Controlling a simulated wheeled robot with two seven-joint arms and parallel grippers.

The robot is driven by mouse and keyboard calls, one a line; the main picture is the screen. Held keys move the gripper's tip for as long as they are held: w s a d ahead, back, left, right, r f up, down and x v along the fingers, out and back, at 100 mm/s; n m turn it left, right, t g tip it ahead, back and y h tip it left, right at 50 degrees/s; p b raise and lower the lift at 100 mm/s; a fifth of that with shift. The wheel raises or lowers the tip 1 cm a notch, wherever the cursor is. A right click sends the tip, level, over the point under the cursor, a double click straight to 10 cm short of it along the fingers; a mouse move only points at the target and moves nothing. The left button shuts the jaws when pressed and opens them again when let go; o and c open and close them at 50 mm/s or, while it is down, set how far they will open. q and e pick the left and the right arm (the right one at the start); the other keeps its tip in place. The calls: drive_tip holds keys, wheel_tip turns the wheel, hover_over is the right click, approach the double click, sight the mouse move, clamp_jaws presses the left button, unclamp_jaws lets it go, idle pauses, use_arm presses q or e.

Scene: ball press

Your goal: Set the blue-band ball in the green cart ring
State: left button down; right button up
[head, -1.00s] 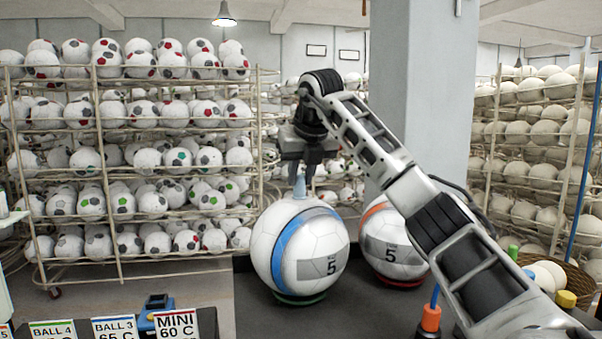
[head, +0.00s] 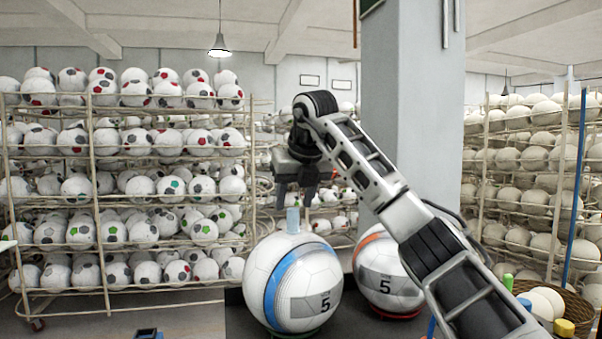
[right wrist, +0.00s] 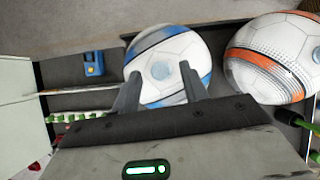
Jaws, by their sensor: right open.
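The blue-band ball (head: 292,283) is white with a blue stripe and a grey "5" patch. It sits upright on the dark surface, with a sliver of green ring (head: 302,334) under its lower edge; most of the ring is hidden. A pale blue peg (head: 293,220) stands on top of the ball. My right gripper (head: 296,200) is open just above the ball, at the peg's top. In the right wrist view its fingers (right wrist: 160,72) lie on both sides of the peg, over the ball (right wrist: 180,48). My left gripper is not in view.
An orange-band ball (head: 388,278) stands close on the right, on a red ring (head: 400,315). A grey pillar (head: 408,120) rises behind it. Racks full of balls (head: 130,210) stand at the back. A blue device (right wrist: 93,63) lies left of the ball in the right wrist view.

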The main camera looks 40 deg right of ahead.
drive_tip(key=v, duration=1)
idle(0.3)
